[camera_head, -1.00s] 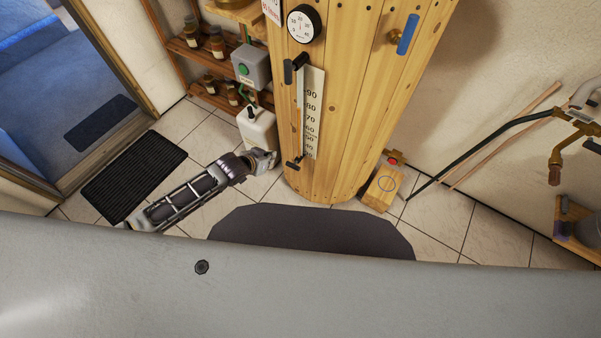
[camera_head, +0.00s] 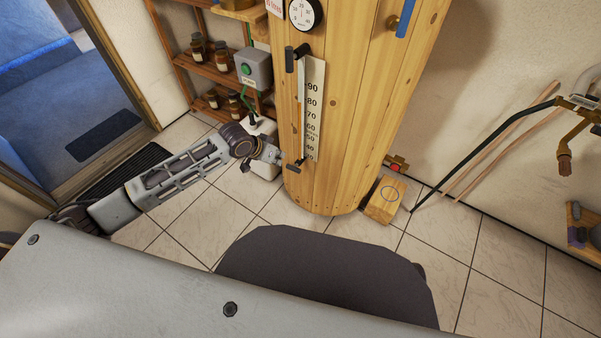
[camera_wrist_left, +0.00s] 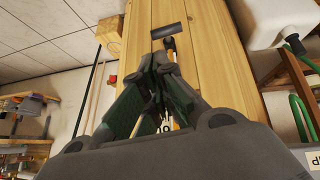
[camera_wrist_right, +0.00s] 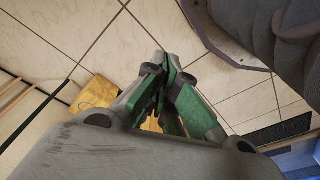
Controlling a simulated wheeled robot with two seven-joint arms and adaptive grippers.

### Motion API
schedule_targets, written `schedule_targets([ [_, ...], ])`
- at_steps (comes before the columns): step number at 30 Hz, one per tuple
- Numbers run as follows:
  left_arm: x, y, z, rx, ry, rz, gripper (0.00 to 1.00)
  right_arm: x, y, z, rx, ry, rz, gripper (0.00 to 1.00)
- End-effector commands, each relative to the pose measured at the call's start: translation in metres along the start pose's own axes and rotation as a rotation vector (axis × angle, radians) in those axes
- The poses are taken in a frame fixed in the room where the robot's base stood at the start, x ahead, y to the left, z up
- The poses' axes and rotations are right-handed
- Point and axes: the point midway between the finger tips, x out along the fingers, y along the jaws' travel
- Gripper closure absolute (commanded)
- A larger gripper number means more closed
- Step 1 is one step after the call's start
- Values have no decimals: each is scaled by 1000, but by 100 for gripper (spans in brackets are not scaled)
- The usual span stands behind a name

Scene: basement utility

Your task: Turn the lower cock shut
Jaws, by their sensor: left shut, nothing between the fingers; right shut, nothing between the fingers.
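The lower cock (camera_head: 294,168) is a short dark handle at the foot of the level gauge (camera_head: 313,105) on the wooden-clad tank (camera_head: 347,110). Its handle lies roughly crosswise to the gauge. It also shows in the left wrist view (camera_wrist_left: 168,31), just beyond the fingertips, on a brass stem. My left gripper (camera_head: 279,157) is shut and empty, just left of the lower cock; contact cannot be made out. The upper cock (camera_head: 289,60) has a dark handle lying along the gauge. My right gripper (camera_wrist_right: 166,66) is shut and empty over the floor.
Shelves with jars (camera_head: 215,62) stand behind. A wooden block (camera_head: 384,201) sits right of the tank. The tiled floor in front is clear.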

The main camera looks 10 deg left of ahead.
Motion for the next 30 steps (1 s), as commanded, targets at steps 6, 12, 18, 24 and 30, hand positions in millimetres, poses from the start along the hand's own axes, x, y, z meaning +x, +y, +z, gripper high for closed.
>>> schedule_targets([
  [6,-2,-1,-1,-1,-8,4,100,-5,-1,-1,0,0,-2,100],
  [12,-2,-1,-1,-1,-8,4,100,-5,-1,-1,0,0,-2,100],
  [18,2,-1,0,-1,-7,4,100,-6,-1,-2,-1,3,-2,100],
  [24,17,0,0,-1,-7,4,100,-8,-2,-4,-1,13,-5,100],
  [30,40,0,0,-2,-6,5,100,-13,-3,-8,-2,29,-9,100],
])
